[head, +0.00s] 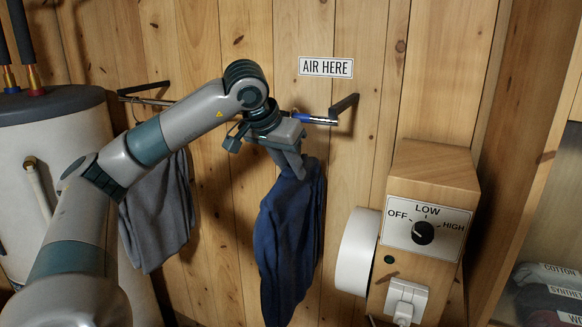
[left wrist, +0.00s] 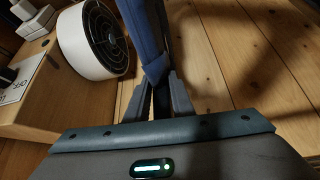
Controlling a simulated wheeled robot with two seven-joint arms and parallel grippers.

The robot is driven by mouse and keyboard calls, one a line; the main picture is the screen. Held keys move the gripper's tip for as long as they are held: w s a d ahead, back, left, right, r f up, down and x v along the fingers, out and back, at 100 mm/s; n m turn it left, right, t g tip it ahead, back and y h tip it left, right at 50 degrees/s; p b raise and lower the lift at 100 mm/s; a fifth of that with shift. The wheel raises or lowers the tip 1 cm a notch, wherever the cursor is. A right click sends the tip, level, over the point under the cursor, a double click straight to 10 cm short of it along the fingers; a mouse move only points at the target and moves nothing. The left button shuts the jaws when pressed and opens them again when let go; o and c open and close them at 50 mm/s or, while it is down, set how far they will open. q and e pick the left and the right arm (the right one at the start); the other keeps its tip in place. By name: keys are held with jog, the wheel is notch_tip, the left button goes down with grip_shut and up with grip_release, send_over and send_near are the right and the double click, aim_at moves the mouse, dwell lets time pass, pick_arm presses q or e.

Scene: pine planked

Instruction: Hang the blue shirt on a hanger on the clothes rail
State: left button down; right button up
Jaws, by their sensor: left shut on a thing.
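The blue shirt (head: 288,245) hangs down from my left gripper (head: 291,168), in front of the planked wall. The gripper is shut on its upper end. In the left wrist view the fingers (left wrist: 160,92) close on a strip of blue cloth (left wrist: 146,38). The clothes rail (head: 318,119) is a thin metal bar on dark brackets, just above and behind the gripper; my arm covers its middle. A blue band shows on the rail near its right end. I cannot make out a hanger in the shirt, or whether anything touches the rail. My right gripper is not in view.
A grey garment (head: 158,215) hangs at the rail's left part. An "AIR HERE" sign (head: 326,67) is above the rail. A wooden heater box (head: 432,165) with a dial and white round fan (head: 355,252) stands right of the shirt. A white tank (head: 55,135) is at left.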

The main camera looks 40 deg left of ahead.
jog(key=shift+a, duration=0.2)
pick_arm(q)
jog(key=c, duration=1.5)
grip_release()
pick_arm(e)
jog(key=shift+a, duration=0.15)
pick_arm(q)
jog(key=shift+o, duration=0.2)
jog(key=shift+s, duration=0.1)
jog(key=shift+s+r, duration=0.25)
jog(key=shift+r, duration=0.25)
jog(key=v, duration=1.6)
jog(key=shift+s+r, duration=0.1)
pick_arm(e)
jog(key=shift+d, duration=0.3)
